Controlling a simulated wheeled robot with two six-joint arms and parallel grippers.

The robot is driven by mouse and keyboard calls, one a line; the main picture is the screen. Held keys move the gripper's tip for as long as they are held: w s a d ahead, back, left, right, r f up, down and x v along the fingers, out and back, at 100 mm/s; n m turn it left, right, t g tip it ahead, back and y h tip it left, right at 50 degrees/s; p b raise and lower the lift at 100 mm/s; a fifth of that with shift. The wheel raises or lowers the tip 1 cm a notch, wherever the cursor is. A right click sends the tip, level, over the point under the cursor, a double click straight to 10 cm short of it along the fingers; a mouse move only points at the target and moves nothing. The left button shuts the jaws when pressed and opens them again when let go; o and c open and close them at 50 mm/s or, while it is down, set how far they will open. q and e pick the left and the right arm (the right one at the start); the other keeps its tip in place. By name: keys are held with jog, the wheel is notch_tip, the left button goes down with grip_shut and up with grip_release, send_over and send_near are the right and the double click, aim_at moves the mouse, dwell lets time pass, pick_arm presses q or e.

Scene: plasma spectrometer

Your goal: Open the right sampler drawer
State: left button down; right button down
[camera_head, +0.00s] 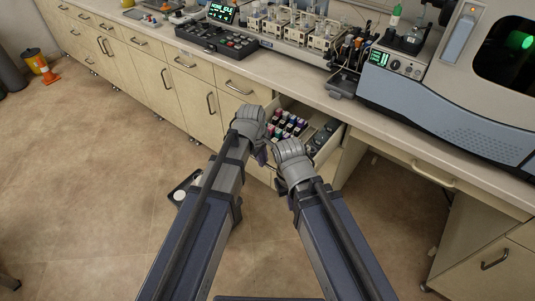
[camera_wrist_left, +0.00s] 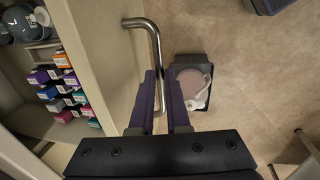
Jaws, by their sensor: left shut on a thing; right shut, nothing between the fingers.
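The drawer (camera_head: 317,152) under the bench is pulled part-way out, with rows of small coloured boxes (camera_head: 289,125) and some dark round items inside. Its side wall and front also show in the left wrist view (camera_wrist_left: 98,50). My left gripper (camera_head: 262,154) is shut on the drawer's metal handle (camera_wrist_left: 152,38), which passes between its dark fingers in the left wrist view (camera_wrist_left: 165,102). My right gripper (camera_head: 280,150) is shut and empty close beside it, in front of the drawer; its fingertips are mostly hidden by its wrist.
A dark open container (camera_head: 183,187) with something white in it stands low, left of my left arm. Closed cabinets (camera_head: 150,75) line the left. The large grey instrument (camera_head: 455,100) stands on the bench at right.

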pick_arm(q)
jog(key=s+a, duration=0.3)
jog(key=s, duration=0.2)
jog(key=shift+a, duration=0.3)
jog(key=c, duration=1.2)
grip_release()
jog(key=shift+w, duration=0.1)
jog(key=shift+o, duration=0.2)
notch_tip(320, 180, up, 8)
jog(key=s+p, duration=0.1)
jog(key=p, duration=0.6)
jog(key=shift+s+a+f+p, duration=0.2)
jog(key=shift+a+p, duration=0.1)
jog(key=shift+a, duration=0.15)
